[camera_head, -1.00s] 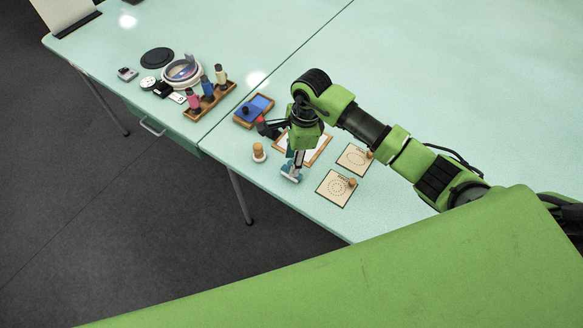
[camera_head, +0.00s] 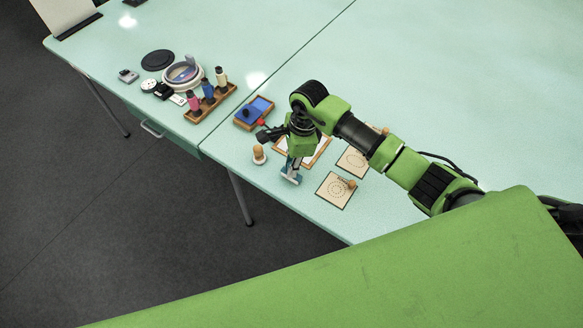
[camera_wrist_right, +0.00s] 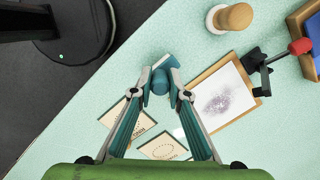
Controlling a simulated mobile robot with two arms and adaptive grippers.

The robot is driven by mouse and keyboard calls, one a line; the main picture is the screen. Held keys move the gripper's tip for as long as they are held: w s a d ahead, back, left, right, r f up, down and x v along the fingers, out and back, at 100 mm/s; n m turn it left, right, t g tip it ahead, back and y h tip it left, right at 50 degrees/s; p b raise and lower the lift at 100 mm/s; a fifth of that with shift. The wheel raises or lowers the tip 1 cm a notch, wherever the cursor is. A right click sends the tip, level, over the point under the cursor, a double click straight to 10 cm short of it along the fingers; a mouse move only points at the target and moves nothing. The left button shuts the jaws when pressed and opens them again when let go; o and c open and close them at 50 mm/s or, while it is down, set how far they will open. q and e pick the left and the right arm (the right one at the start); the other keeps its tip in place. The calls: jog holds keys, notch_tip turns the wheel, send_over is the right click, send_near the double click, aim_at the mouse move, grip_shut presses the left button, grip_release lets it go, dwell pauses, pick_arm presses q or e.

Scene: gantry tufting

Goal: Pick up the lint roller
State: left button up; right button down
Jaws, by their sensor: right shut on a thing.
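The lint roller (camera_head: 291,177), a small blue-teal piece with a pale part, is at the front edge area of the pale green table. My right gripper (camera_head: 293,166) points down at it. In the right wrist view my right gripper (camera_wrist_right: 161,88) has its fingertips closed on the lint roller (camera_wrist_right: 160,76), which sits between them. The fingers hide part of it. I cannot tell whether it touches the table. My left gripper is not in view.
Two cards with dotted outlines (camera_head: 335,190) lie to the right. A framed sheet (camera_wrist_right: 222,100) and a wooden-knobbed stamp (camera_head: 259,153) are close by. A blue pad (camera_head: 259,107) and a spool rack (camera_head: 212,104) stand further left. The right part of the table (camera_head: 440,100) is clear.

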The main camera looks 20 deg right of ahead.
jog(key=shift+r+b, duration=0.5)
jog(key=shift+r, duration=0.05)
jog(key=shift+w+r+b, duration=0.15)
jog(key=shift+r+b, duration=0.55)
jog(key=s+a+r+b, duration=0.3)
jog(key=s+r, duration=0.7)
jog(key=s, duration=0.4)
jog(key=shift+r+b, duration=0.15)
jog(key=shift+b, duration=0.5)
jog(key=shift+a, duration=0.1)
